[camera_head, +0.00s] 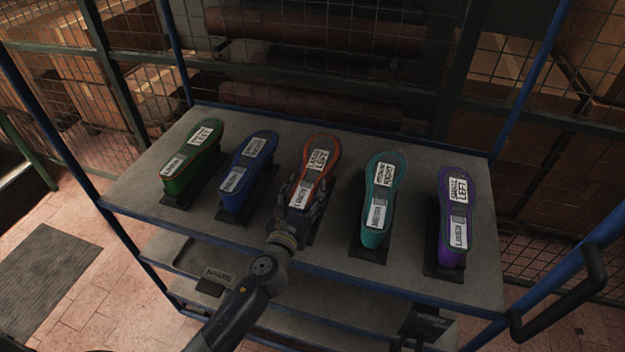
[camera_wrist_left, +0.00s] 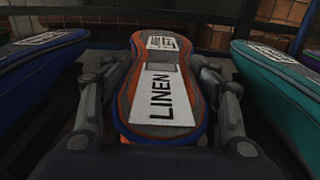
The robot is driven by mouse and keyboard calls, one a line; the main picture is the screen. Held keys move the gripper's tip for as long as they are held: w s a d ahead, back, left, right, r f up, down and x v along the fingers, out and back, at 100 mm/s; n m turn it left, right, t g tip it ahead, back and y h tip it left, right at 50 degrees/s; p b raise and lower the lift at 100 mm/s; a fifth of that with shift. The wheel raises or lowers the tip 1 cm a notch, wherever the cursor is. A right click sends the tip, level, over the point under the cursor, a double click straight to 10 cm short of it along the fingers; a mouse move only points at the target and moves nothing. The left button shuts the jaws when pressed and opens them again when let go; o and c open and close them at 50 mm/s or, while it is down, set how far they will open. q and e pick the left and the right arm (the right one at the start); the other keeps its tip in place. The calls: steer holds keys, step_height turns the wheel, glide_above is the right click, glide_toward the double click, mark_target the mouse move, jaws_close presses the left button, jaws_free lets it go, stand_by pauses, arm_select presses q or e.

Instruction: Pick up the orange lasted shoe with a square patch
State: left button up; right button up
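The orange lasted shoe (camera_head: 320,148) stands sole up in the middle of the shelf's row, with white labels on its sole. In the left wrist view the shoe (camera_wrist_left: 163,82) fills the centre, its label reading "LINEN"; a small grey square shows between its two labels. My left gripper (camera_head: 303,192) is over the near half of the shoe. In the left wrist view its fingers (camera_wrist_left: 160,85) stand one on each side of the shoe, apparently with narrow gaps, so it looks open. Finger contact lower down is hidden. My right gripper is not in view.
Green (camera_head: 193,160) and blue (camera_head: 246,172) shoes stand to the left, teal (camera_head: 381,190) and purple (camera_head: 455,215) to the right, close by. The grey shelf (camera_head: 330,258) has blue posts. A wire mesh stands behind; a dark handle (camera_head: 570,305) is at right.

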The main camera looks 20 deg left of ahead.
arm_select(q)
steer(key=c, duration=0.3)
steer(key=shift+r, duration=0.15)
jaws_close()
steer(key=shift+w, duration=0.1)
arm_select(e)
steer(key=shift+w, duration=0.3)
arm_select(q)
steer(key=shift+r, duration=0.1)
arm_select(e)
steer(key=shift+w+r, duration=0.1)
